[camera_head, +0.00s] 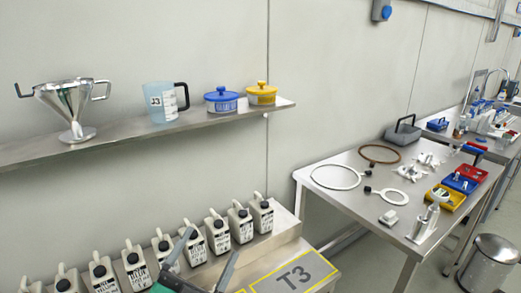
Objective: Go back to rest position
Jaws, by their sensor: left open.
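My left gripper (205,257) shows at the bottom of the head view, with its two dark fingers spread apart and nothing visible between them. It is in front of the row of white labelled bottles (218,233). I cannot tell whether it touches any of them. The rest of the left arm is cut off by the bottom edge, with a green part showing. My right gripper is not in view.
A wall shelf (190,120) holds a metal funnel (68,105), a jug (160,102), a blue-lidded pot (221,100) and a yellow-lidded pot (262,94). A T3-marked surface (295,272) is at lower centre. A steel table (345,196) with rings and bins stands right.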

